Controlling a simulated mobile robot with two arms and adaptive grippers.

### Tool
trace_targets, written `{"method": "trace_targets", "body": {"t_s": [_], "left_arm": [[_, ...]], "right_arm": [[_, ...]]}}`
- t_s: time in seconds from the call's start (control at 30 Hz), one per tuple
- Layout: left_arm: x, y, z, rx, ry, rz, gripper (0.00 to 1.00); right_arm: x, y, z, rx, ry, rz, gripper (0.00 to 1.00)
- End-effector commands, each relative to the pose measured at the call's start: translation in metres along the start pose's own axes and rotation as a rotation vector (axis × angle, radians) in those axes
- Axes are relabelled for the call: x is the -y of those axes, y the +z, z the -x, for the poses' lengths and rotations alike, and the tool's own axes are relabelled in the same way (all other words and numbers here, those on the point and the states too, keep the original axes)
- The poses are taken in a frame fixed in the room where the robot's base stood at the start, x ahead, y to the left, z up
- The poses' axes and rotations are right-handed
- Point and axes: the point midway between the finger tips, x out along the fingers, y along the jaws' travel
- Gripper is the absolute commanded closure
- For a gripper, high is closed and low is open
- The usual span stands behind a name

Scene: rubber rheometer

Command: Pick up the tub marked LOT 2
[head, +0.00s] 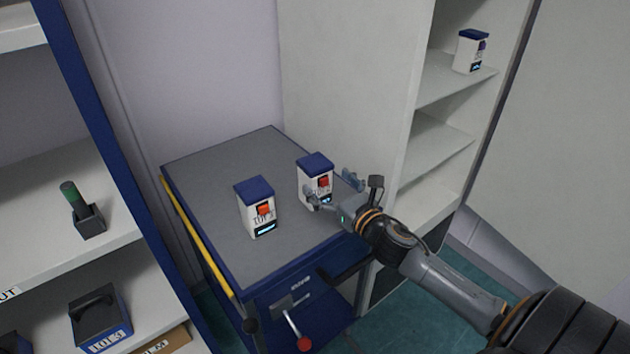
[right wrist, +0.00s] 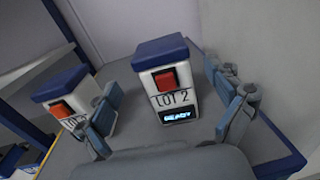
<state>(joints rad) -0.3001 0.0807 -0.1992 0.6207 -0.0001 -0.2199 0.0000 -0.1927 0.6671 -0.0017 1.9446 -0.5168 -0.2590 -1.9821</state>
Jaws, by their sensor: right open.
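The tub marked LOT 2 (right wrist: 168,88) is white with a blue lid, a red square and a small lit display. It stands upright on the grey cart top, and it also shows in the head view (head: 316,184). My right gripper (head: 335,188) is open at the tub's near right side in the head view. In the right wrist view its fingers (right wrist: 172,115) spread to the left and right of the tub, with no clear contact. A second, similar tub (head: 258,208) stands to the left on the cart; its marking is hard to read. My left gripper is not in view.
The cart (head: 215,165) has a grey top, blue sides and a yellow rail. A white shelf unit (head: 425,150) behind it on the right holds another blue-lidded tub (head: 471,52). Left shelves hold a green-topped item (head: 78,205) and a dark bin (head: 100,318).

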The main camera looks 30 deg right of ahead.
Motion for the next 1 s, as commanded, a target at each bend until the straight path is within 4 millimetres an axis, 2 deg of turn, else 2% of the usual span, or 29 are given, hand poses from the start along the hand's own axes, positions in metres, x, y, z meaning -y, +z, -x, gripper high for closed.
{"method": "trace_targets", "body": {"t_s": [0.23,0.4,0.53,0.83,0.87,1.0], "left_arm": [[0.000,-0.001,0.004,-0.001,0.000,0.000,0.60],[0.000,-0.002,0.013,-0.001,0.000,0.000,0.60],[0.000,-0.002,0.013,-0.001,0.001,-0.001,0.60],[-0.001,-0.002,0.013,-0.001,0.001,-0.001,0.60],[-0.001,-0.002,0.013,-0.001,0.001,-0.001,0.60],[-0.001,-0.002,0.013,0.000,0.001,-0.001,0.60]], "right_arm": [[0.001,0.003,-0.017,0.001,0.000,-0.001,0.08],[0.004,0.009,-0.042,0.003,-0.001,-0.003,0.08],[0.004,0.007,-0.056,0.001,-0.001,-0.003,0.08],[0.004,0.005,-0.061,0.000,0.000,-0.001,0.08],[0.004,0.005,-0.061,-0.001,0.000,-0.001,0.10],[0.004,0.005,-0.061,-0.001,0.000,-0.001,0.38]]}}
